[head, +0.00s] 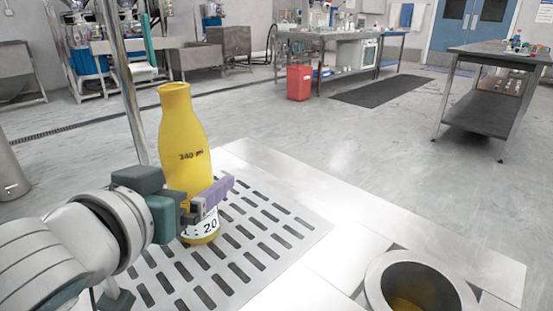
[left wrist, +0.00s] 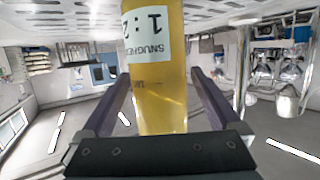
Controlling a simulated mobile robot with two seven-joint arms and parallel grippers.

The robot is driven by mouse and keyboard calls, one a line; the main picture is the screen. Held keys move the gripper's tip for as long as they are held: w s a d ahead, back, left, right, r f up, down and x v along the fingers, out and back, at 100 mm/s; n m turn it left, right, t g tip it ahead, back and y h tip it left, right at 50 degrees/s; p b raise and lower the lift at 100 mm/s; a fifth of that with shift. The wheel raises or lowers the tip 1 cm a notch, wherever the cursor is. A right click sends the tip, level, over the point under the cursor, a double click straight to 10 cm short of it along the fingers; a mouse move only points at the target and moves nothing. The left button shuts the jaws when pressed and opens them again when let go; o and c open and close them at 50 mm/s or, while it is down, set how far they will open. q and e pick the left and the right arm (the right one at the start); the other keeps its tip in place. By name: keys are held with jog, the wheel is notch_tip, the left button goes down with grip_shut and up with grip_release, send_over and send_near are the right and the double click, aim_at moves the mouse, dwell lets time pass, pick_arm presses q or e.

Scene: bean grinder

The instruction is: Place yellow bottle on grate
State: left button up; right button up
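The yellow bottle (head: 178,130) stands upright over the slotted metal grate (head: 309,237), with its base at or just above the surface; I cannot tell whether it touches. Its white label is low on the body. My right gripper is not in view.
A metal pole (head: 127,85) rises behind the bottle. A round metal opening (head: 452,285) with yellowish contents is at the lower right of the counter. The counter (head: 350,195) right of the grate is bare. Other tables and a red container (head: 299,83) stand far back.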

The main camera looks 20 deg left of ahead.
pick_arm(q)
jog(key=shift+r, duration=0.1)
jog(key=shift+s, duration=0.2)
jog(key=p+v, duration=0.1)
jog(key=v, duration=1)
jog(key=shift+s+r+p, duration=0.2)
jog(key=shift+s+p, duration=0.1)
jog(key=shift+p, duration=0.1)
jog(key=shift+d, duration=0.1)
